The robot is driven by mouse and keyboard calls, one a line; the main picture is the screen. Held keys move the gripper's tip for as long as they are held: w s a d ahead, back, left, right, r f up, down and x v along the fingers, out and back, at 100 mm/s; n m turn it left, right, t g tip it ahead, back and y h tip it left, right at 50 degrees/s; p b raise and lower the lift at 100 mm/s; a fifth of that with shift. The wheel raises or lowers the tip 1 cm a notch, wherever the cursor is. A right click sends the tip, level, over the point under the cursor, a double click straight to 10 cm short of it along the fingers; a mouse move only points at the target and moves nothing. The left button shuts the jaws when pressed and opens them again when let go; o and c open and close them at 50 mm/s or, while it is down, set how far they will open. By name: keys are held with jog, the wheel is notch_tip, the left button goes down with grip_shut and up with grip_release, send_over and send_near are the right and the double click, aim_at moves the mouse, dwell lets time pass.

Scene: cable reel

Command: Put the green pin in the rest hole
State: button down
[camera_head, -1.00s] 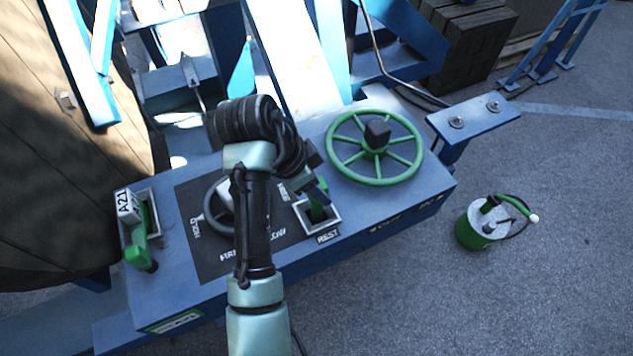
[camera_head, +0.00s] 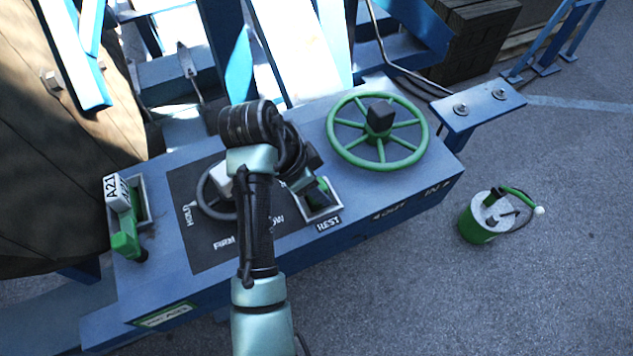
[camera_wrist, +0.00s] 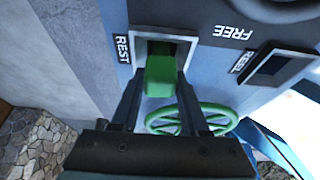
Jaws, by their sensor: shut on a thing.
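The green pin (camera_wrist: 160,76) is between the two fingers of my gripper (camera_wrist: 160,88) in the wrist view. My gripper is shut on it. The rest hole (camera_wrist: 143,46) is a square opening with a pale frame and dark inside, beside the label REST. The pin's far end overlaps the hole's mouth in that view; how deep it reaches cannot be told. In the head view my gripper (camera_head: 312,183) is over the rest hole (camera_head: 337,211), at the right of the black panel, and partly hides it. Some green shows there.
A second square hole (camera_wrist: 283,68), labelled REEL, looks empty. A green handwheel (camera_head: 378,133) stands close behind the rest hole. A green lever with an A21 tag (camera_head: 122,195) is at the console's left. A green canister (camera_head: 487,218) stands on the ground at right.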

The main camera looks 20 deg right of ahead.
jog(key=shift+r, duration=0.15)
dwell(0.4)
jog(key=shift+c, duration=1.6)
grip_release()
jog(key=shift+a, duration=0.1)
jog(key=p+v, duration=0.2)
jog(key=v, duration=1.1)
